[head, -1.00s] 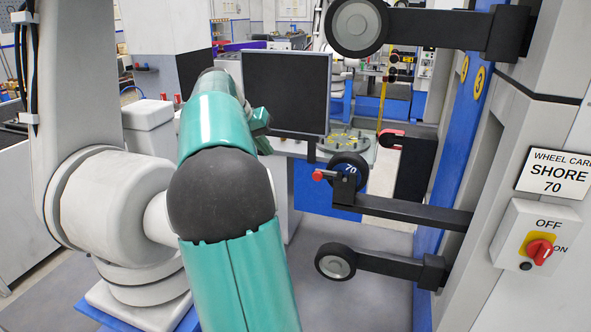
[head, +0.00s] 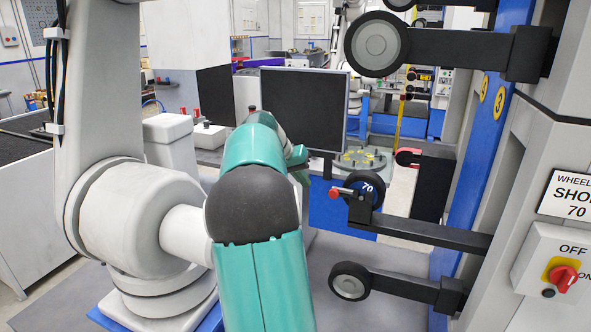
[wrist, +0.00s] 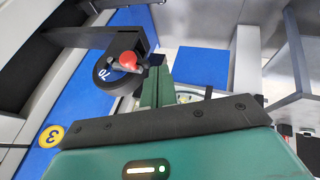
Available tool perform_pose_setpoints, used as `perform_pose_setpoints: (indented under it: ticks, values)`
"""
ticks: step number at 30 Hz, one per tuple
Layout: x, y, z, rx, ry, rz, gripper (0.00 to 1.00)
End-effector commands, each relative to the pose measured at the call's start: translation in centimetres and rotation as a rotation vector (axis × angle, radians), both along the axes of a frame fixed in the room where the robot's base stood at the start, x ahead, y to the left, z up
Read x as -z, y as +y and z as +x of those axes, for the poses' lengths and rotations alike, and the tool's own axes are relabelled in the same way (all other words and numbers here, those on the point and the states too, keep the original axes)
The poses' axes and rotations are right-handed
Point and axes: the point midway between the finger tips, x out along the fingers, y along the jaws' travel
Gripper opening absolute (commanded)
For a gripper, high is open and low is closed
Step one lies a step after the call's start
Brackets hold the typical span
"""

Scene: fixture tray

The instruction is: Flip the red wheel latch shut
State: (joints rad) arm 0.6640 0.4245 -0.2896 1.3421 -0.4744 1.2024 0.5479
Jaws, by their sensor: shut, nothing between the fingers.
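The red latch knob (head: 341,191) sits on a short metal pin beside a dark wheel marked 70 (head: 368,187). In the head view the knob points left, toward my arm. In the wrist view the red knob (wrist: 128,61) is in front of the wheel (wrist: 112,75), near the upper middle. My gripper (wrist: 157,86) shows its green fingers together and empty, just right of the knob and lower in the picture. I cannot tell whether they touch it.
Black brackets carry a large grey wheel (head: 377,45) above and a smaller one (head: 350,281) below. A red OFF/ON switch (head: 563,277) is on the right post. A black monitor (head: 305,108) and a round fixture plate (head: 360,159) stand behind. Floor between shows free.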

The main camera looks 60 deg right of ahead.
Motion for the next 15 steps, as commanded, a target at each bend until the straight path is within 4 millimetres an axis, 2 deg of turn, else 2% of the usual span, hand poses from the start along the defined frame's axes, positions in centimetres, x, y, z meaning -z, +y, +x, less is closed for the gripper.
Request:
perform_pose_setpoints:
  ticks: [3,9,15]
  values:
    - [2.1,-1.2,-0.8,0.002,0.002,0.002,0.00]
    - [2.3,-2.1,-3.6,0.002,-0.001,0.000,0.00]
    - [2.5,-2.4,-4.4,0.000,0.000,0.000,0.00]
